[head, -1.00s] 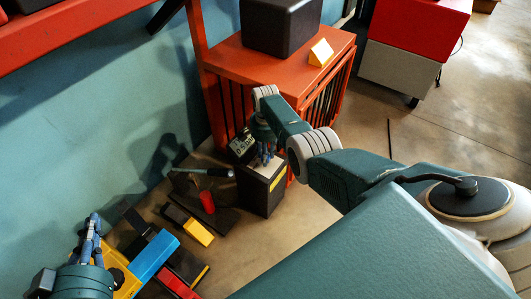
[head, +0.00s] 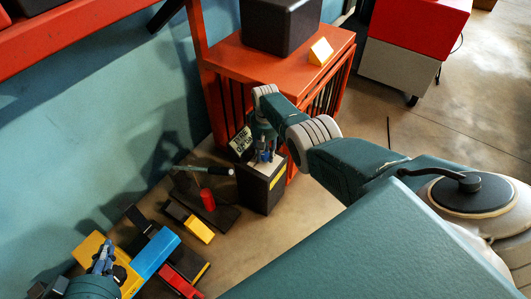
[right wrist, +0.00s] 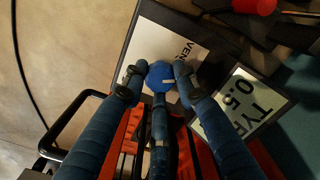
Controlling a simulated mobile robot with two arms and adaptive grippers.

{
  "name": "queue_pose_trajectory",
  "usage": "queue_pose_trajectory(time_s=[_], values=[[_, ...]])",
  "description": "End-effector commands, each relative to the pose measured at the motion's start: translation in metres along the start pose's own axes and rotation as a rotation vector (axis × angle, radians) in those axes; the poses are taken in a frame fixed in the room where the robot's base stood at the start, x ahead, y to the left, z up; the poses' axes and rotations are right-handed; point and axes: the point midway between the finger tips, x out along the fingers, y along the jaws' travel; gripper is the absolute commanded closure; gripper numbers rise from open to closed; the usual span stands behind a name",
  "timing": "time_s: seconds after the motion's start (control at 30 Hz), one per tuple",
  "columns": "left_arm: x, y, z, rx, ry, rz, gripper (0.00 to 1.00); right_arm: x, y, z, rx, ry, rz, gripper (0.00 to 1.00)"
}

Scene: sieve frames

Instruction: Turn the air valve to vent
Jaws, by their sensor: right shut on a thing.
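The air valve is a blue knob (right wrist: 160,74) with a short white mark, on a white plate (right wrist: 150,45) lettered "VENT". In the right wrist view the mark lies nearly level, at the knob's lower right. The plate tops a dark box (head: 258,194) in the head view. My right gripper (right wrist: 158,80) is shut on the knob, its fingers around it; in the head view the right gripper (head: 264,155) is over the box and hides the knob. My left gripper (head: 104,262) is at lower left, over the yellow block, away from the valve; its opening is unclear.
A lettered sign (head: 241,140) stands beside the box. The orange cabinet (head: 270,62) is close behind it. A red cylinder (head: 208,199), a yellow block (head: 199,230) and a blue block (head: 156,253) lie to the left. Floor is free in front right of the box.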

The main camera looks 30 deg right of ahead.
Motion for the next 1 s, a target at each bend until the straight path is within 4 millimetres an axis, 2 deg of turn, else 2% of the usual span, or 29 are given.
queue_pose_trajectory(time_s=[0.5,1.0], values=[[-0.0005,-0.0007,0.0039,0.000,-0.016,-0.001,1.00,-0.0008,0.0002,-0.0011,-0.419,0.003,0.001,0.97],[-0.0007,-0.0012,0.0039,-0.001,-0.016,-0.002,1.00,-0.0008,-0.0005,-0.0012,-0.560,0.003,0.000,0.97]])
